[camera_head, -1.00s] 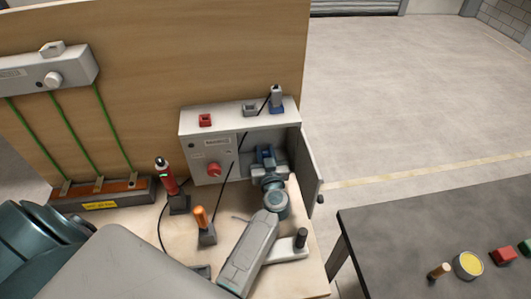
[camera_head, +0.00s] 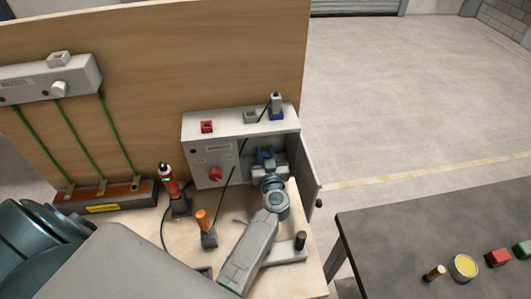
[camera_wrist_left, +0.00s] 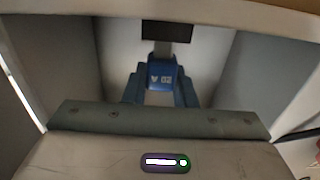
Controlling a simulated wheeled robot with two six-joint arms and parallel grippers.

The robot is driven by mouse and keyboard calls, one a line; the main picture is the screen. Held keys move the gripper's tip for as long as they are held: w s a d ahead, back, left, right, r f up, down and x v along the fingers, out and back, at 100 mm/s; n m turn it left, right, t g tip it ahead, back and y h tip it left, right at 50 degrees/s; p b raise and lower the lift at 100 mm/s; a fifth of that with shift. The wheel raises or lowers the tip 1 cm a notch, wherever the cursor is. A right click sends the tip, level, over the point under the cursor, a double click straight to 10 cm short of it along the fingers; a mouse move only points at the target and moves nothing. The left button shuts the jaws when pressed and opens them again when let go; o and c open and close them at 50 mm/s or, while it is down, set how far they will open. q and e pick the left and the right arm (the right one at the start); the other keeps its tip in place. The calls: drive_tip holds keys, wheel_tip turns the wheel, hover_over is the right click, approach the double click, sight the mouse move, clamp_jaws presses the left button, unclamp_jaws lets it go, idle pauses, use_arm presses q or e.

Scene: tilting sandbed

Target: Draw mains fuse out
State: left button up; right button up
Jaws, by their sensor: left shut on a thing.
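The mains fuse (camera_wrist_left: 165,74) is a blue block with white marking, inside the open grey cabinet (camera_head: 213,148). In the left wrist view it sits in the middle, below a dark block, with a blue jaw on each side. My left gripper (camera_head: 266,158) reaches into the cabinet's right-hand bay and is shut on the fuse. In the head view the gripper and wrist hide most of the fuse. I cannot tell whether the fuse is still seated. My right gripper is not in view.
The cabinet door (camera_head: 310,172) stands open at the right. A red knob (camera_head: 215,174) is on its front. A red tester (camera_head: 168,180) and an orange-handled tool (camera_head: 203,219) stand on the bench, left of my arm. A dark table (camera_head: 400,235) is at the right.

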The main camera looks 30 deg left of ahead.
use_arm(q)
drive_tip(key=shift+r, duration=0.1)
drive_tip(key=shift+r+p, duration=0.45)
drive_tip(key=shift+r, duration=0.25)
drive_tip(key=shift+r, duration=0.1)
drive_tip(key=shift+r, duration=0.75)
